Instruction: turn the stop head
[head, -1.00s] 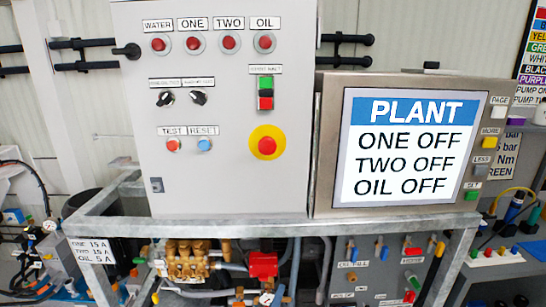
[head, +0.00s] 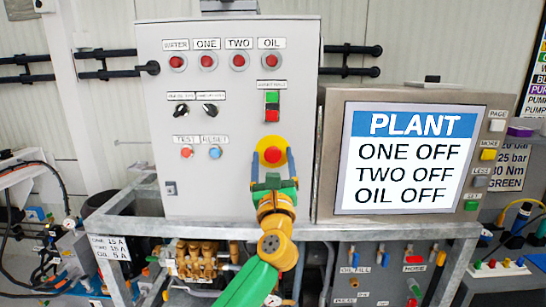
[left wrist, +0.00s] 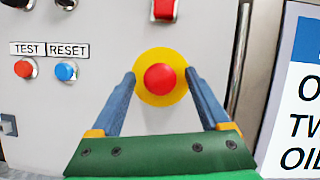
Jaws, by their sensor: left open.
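The stop head is a red mushroom button (head: 272,155) on a yellow round plate, low on the right side of the grey control box (head: 225,110). It also shows in the left wrist view (left wrist: 160,78), in the middle. My left gripper (head: 271,158) is open in front of it, with one blue finger to each side of the red head. In the left wrist view the fingers (left wrist: 160,82) overlap the left and right edges of the yellow plate. My right gripper is not in view.
A display panel (head: 408,155) reading PLANT, ONE OFF, TWO OFF, OIL OFF stands close to the right of the box. TEST (head: 187,153) and RESET (head: 214,153) buttons are left of the head. A metal frame rail (head: 380,231) runs below, with brass pump parts (head: 195,260) under it.

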